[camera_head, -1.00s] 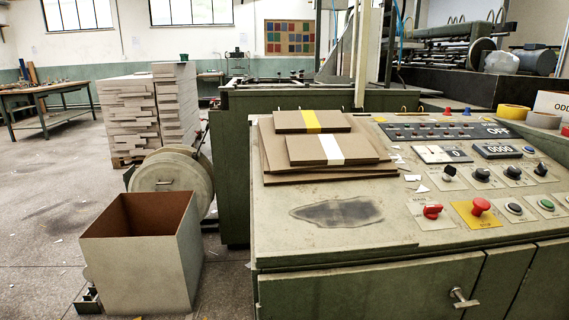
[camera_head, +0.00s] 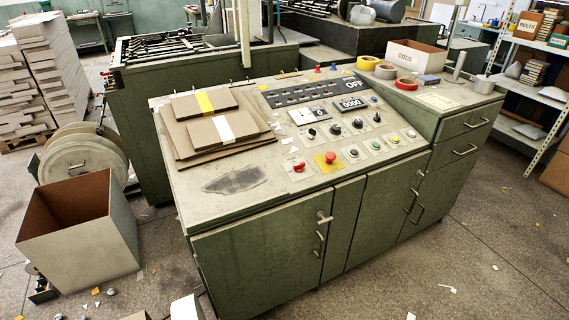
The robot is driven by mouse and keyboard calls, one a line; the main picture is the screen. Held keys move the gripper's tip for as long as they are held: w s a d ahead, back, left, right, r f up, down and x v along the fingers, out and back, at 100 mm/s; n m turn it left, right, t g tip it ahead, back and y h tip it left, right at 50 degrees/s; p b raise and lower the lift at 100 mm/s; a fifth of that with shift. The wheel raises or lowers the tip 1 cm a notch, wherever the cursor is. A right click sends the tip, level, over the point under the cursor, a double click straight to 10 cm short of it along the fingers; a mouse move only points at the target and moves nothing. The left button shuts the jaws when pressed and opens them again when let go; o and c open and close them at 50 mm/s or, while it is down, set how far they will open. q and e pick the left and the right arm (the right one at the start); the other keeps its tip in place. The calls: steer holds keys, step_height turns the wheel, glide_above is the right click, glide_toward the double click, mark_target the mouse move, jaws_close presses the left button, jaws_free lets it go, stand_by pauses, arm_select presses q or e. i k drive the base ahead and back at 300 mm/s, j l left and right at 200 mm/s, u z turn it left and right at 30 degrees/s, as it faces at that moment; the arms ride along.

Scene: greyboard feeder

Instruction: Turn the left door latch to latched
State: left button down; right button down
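The left door (camera_head: 255,262) of the green console is closed, or nearly so, at the lower middle. Its latch (camera_head: 324,217) is a small silver T-shaped handle near the door's upper right corner. The latch's bar looks roughly crosswise, but it is too small to tell its exact setting. A vertical pull handle (camera_head: 320,243) sits just below it. Another latch (camera_head: 420,174) shows at the upper right of the right door (camera_head: 384,210). Neither of my grippers shows in the head view.
An open box (camera_head: 85,250) stands on the floor left of the console. Greyboard stacks lie on the console's sloped top (camera_head: 260,165), beside buttons and knobs. Shelves (camera_head: 535,95) stand at the right. The floor before the doors is mostly clear, with scattered scraps.

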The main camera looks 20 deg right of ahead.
mark_target(319, 215)
steer(key=i+l+u, duration=0.15)
steer(key=l, duration=1.9)
steer(key=k+j, duration=0.05)
steer(key=k, duration=0.05)
